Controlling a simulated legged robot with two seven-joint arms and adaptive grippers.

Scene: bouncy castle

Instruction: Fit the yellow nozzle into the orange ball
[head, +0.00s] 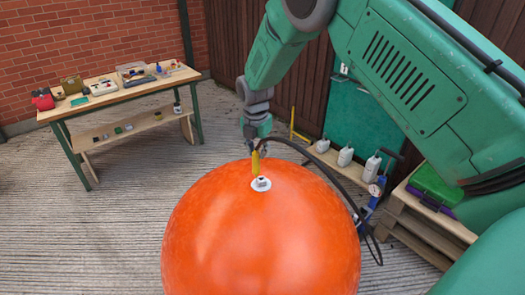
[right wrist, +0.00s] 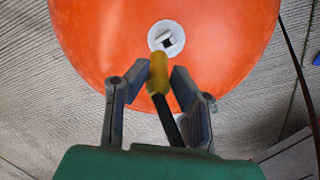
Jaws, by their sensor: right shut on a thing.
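The large orange ball (head: 255,240) sits at the bottom middle of the head view, with a round white valve (head: 261,184) on its top. The valve also shows in the right wrist view (right wrist: 166,37), with a small piece at its centre. My right gripper (head: 257,148) is above the ball, shut on the yellow nozzle (head: 256,163). In the right wrist view the nozzle (right wrist: 158,74) lies between the fingers and points toward the valve. Its tip appears at the valve's near edge; I cannot tell whether they touch. My left gripper is not in view.
A black hose (head: 320,168) runs from the nozzle to a blue pump (head: 372,198) at right. A workbench (head: 140,95) with tools stands at back left. White bottles (head: 345,157) stand on a low shelf. A green case (head: 433,184) lies on a pallet (head: 425,225).

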